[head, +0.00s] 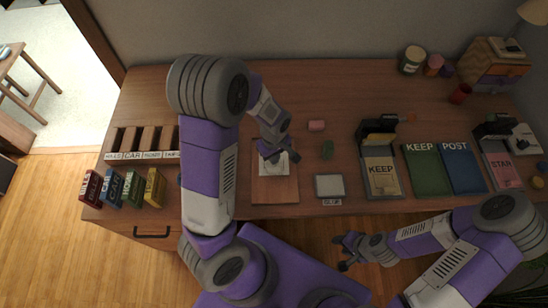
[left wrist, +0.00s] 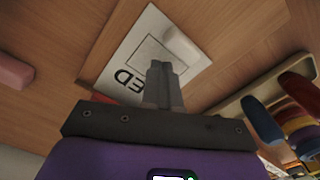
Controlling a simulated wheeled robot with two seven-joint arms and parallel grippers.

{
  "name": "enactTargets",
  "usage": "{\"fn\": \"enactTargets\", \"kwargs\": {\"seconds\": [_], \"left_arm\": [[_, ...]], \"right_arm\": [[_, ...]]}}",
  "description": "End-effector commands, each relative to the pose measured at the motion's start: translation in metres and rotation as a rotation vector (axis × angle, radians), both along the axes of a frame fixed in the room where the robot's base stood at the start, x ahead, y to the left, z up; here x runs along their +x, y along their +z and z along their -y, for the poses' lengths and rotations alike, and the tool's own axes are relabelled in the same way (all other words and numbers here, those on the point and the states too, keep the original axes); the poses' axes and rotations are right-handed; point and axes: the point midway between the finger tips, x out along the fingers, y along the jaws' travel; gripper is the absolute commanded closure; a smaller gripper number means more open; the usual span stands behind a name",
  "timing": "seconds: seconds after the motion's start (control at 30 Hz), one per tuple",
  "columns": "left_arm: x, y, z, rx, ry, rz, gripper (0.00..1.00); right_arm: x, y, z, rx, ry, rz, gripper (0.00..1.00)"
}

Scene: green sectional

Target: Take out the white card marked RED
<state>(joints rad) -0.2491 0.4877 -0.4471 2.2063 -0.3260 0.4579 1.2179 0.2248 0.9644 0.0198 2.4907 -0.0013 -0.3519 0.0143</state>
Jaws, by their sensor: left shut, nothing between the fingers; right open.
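The white card (left wrist: 130,52) lies on a wooden board in the left wrist view. The letters "ED" show on it; the rest of its word is hidden behind my gripper. A small white block (left wrist: 188,48) rests on the card, and a red edge (left wrist: 103,97) shows beside it. In the head view the card (head: 273,168) lies on the board (head: 275,192), partly covered by my left gripper (head: 276,157). My left gripper is shut and empty, its fingers (left wrist: 160,66) over the card; contact cannot be told. My right gripper (head: 342,252) is open in front of the table.
Further right are a KEEP tray (head: 382,178), a green KEEP mat (head: 427,170) and a blue POST mat (head: 462,168). A slotted rack (head: 142,156) stands left.

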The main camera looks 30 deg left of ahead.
Motion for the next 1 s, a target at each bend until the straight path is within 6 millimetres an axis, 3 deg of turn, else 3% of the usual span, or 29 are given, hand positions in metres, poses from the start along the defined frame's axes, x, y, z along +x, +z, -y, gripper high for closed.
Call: {"fn": "enactTargets", "kwargs": {"seconds": [0.63, 1.0], "left_arm": [[0.000, -0.014, 0.000, 0.000, 0.000, 0.000, 1.00], [0.000, -0.009, 0.000, 0.000, 0.000, 0.000, 1.00]], "right_arm": [[0.000, -0.011, 0.000, 0.000, 0.000, 0.000, 0.57], [0.000, -0.005, 0.000, 0.000, 0.000, 0.000, 0.57]]}}
